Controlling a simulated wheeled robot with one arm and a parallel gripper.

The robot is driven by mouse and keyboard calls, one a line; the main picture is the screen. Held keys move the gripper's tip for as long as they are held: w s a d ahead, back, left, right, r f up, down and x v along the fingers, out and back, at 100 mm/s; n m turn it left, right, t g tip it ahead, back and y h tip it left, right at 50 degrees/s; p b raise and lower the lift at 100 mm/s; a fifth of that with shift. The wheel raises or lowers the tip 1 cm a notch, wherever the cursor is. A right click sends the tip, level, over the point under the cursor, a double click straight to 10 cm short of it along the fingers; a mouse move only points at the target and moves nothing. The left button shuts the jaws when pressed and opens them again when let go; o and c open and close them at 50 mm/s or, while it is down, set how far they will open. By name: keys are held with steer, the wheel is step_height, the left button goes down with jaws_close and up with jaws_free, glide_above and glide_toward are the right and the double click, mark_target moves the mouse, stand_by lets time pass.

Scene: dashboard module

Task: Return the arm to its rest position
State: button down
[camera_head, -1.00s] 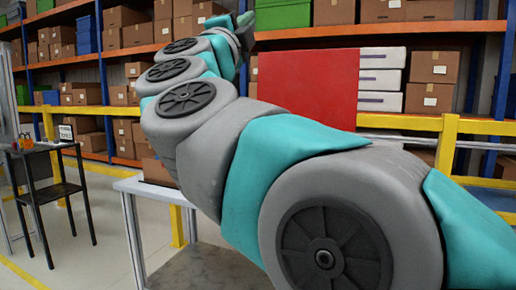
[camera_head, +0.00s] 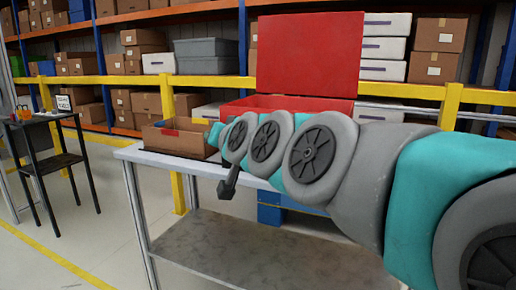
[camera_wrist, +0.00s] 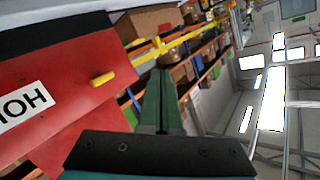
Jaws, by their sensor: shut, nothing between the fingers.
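My arm, grey and teal, reaches from the right edge of the head view to the left, low across the front of a workbench (camera_head: 135,156). In the wrist view my gripper (camera_wrist: 161,75) shows two dark green fingers side by side, shut with nothing between them. A dark piece hangs below the far end of the arm in the head view; I cannot tell whether it is the fingers. The wrist view is tilted and shows a red panel with lettering and a yellow knob (camera_wrist: 102,79) to the left of the fingers, apart from them.
A red case (camera_head: 310,55) with its lid raised stands on the bench behind my arm. An open cardboard box (camera_head: 180,139) is at its left. A small black table (camera_head: 40,115) stands far left. Yellow rails (camera_head: 211,81) and shelves run behind. The floor at left is clear.

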steer(key=s+d+f+g+h, duration=0.1)
steer(key=s+d+f+g, duration=0.25)
steer(key=f, duration=0.45)
steer(key=s+d+f+n+g+h, duration=0.1)
steer(key=s+d+f+g+h, duration=0.1)
steer(key=s+d+f, duration=0.45)
steer(key=s+d+f+g+h, duration=0.1)
steer(key=s+d+f+g, duration=0.15)
steer(key=f, duration=0.65)
steer(key=s+d+f+g+h, duration=0.1)
steer(key=s+d+f+g, duration=0.1)
steer(key=s, duration=0.5)
steer(key=s+d+f+g+h, duration=0.1)
steer(key=s+d+f+g, duration=0.2)
steer(key=s+d+f, duration=0.2)
steer(key=s+d+f+m+g+h, duration=0.1)
steer(key=s+d+f, duration=0.3)
steer(key=s, duration=0.6)
steer(key=shift+s+d+g+h, duration=0.3)
steer(key=shift+d+g, duration=0.1)
steer(key=shift+g, duration=0.4)
